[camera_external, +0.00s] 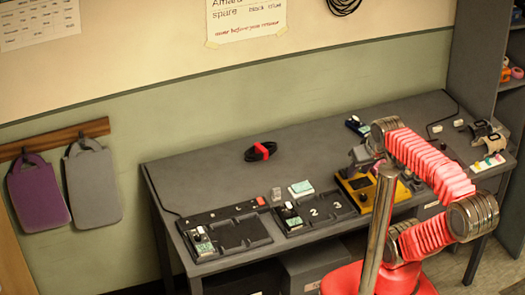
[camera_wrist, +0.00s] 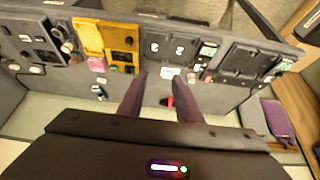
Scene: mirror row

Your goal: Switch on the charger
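My gripper (camera_external: 362,157) is raised above the bench near the yellow unit (camera_external: 350,196). In the wrist view my gripper (camera_wrist: 157,82) has its two fingers apart with nothing between them. The yellow unit (camera_wrist: 92,38) also shows there, left of the fingers. Two black docks with recessed bays stand on the bench: a left dock (camera_external: 238,235) and one marked with numbers (camera_external: 325,212). Small white-and-green modules sit on them. A small red part (camera_external: 261,201) shows at the left dock's back edge. I cannot tell which unit is the charger or see its switch state.
Small devices (camera_external: 482,130) and a card with coloured tabs (camera_external: 488,163) lie at the bench's right end. Shelves (camera_external: 490,65) stand beyond it. The bench's back middle is mostly clear.

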